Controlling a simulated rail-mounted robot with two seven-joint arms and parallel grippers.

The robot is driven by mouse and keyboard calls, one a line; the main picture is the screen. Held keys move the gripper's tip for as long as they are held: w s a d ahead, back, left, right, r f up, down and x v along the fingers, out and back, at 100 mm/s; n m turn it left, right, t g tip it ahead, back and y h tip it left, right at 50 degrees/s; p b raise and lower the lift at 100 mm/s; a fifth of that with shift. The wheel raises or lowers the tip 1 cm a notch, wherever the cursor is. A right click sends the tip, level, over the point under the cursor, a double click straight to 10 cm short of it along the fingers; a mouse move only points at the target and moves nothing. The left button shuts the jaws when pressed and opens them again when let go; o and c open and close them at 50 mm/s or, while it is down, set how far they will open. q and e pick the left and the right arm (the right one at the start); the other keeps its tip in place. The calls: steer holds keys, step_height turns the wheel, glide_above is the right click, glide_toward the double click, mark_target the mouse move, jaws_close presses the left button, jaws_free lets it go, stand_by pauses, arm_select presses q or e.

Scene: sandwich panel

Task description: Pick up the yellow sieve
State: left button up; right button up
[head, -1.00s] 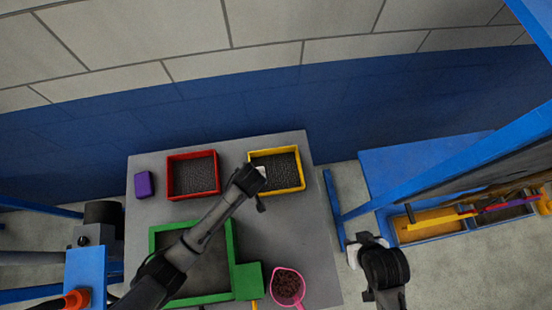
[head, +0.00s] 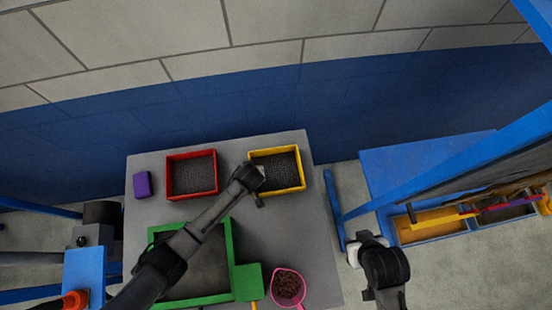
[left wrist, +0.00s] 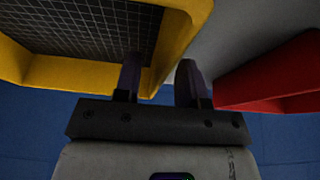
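The yellow sieve (head: 298,166) is a rectangular frame with dark mesh, lying at the back right of the grey table. My left gripper (head: 258,176) is at its left edge in the head view. In the left wrist view, the fingers (left wrist: 158,82) are spread and straddle the yellow sieve wall (left wrist: 172,50). One finger is over the mesh side and the other is outside; firm contact cannot be made out. My right gripper (head: 356,250) is away from the sieve, right of the table; its fingers are not clear.
A red sieve (head: 191,157) lies just left of the yellow one and shows in the left wrist view (left wrist: 275,75). A purple block (head: 142,184), a green frame (head: 229,245) and a pink scoop (head: 274,287) with brown contents are on the grey table (head: 290,235). A blue-framed rack (head: 410,160) stands right.

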arm_select(q)
steer(key=shift+c, duration=0.3)
jaws_close()
steer(key=shift+r, duration=0.1)
